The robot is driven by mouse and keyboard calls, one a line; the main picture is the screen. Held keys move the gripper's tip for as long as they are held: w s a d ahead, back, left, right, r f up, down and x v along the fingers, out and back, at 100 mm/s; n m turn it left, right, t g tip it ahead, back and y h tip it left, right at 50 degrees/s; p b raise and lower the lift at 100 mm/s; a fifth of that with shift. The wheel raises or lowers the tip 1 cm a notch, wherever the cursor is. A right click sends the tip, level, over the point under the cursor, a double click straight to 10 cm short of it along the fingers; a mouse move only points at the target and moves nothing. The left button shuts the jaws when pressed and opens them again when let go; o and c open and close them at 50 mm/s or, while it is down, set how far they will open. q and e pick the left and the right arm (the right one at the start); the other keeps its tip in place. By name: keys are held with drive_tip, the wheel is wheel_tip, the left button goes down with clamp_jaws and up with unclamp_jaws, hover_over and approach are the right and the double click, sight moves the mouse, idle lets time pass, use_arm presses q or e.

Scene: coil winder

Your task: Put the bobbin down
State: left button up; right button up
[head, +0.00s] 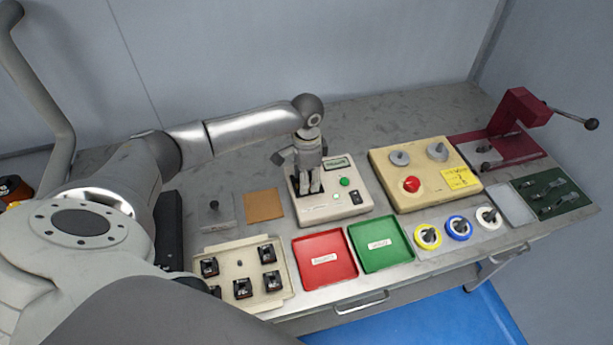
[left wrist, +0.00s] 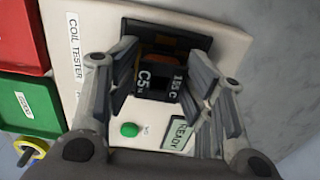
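A dark bobbin (left wrist: 160,82) with white lettering shows between the fingers of my left gripper (left wrist: 163,70) in the left wrist view. It is at the dark slot of the coil tester (left wrist: 205,45), whose small display reads READY. Whether the bobbin rests in the slot, and whether the finger pads press on it, I cannot tell. In the head view my left gripper (head: 310,188) points straight down over the coil tester (head: 340,205), and the bobbin is hidden behind its fingers. My right gripper is in neither view.
A red tray (head: 324,275) and a green tray (head: 397,257) lie in front of the tester. A cream tray (head: 215,292) holds several dark bobbins. A beige box (head: 425,200) with a red button stands to the right. Wire spools (head: 428,237) lie near the front edge.

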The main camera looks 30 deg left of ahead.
use_arm(q)
drive_tip(key=shift+r, duration=0.1)
idle(0.4)
wheel_tip(320, 180, up, 12)
drive_tip(key=b, duration=0.1)
drive_tip(key=shift+r, duration=0.15)
idle(0.7)
